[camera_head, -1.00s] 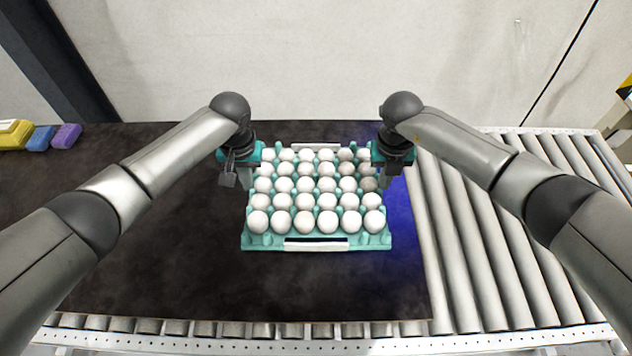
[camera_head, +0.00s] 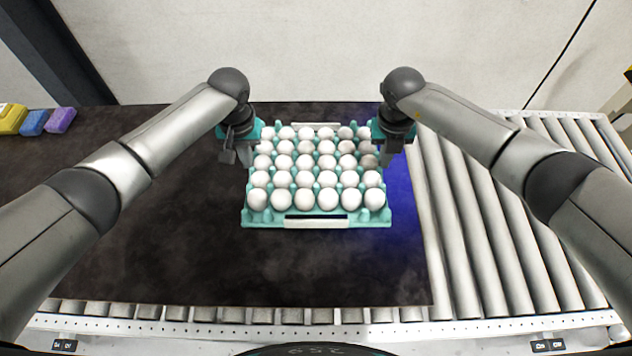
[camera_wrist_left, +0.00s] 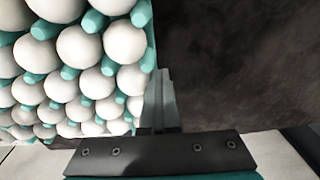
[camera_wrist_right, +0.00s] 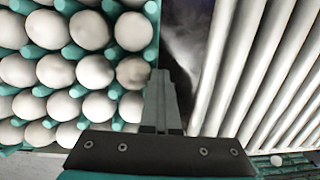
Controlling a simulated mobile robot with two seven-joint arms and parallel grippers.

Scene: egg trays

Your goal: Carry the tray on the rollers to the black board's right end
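The teal tray (camera_head: 265,222) full of white eggs is over the right part of the black board (camera_head: 130,250). I cannot tell whether it rests on the board or is held just above it. My left gripper (camera_head: 245,152) is at the tray's left side, and my right gripper (camera_head: 388,155) is at its right side. In the left wrist view the fingers (camera_wrist_left: 160,100) are close together at the tray's edge. The right wrist view shows the same for the fingers (camera_wrist_right: 160,100). Both look shut on the rim, though the finger tips are partly hidden.
A blue glow (camera_head: 402,225) lies on the board's right end. Bare rollers (camera_head: 480,215) continue to the right. Yellow, blue and purple blocks (camera_head: 33,122) sit at the far left. The board's left and front parts are clear.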

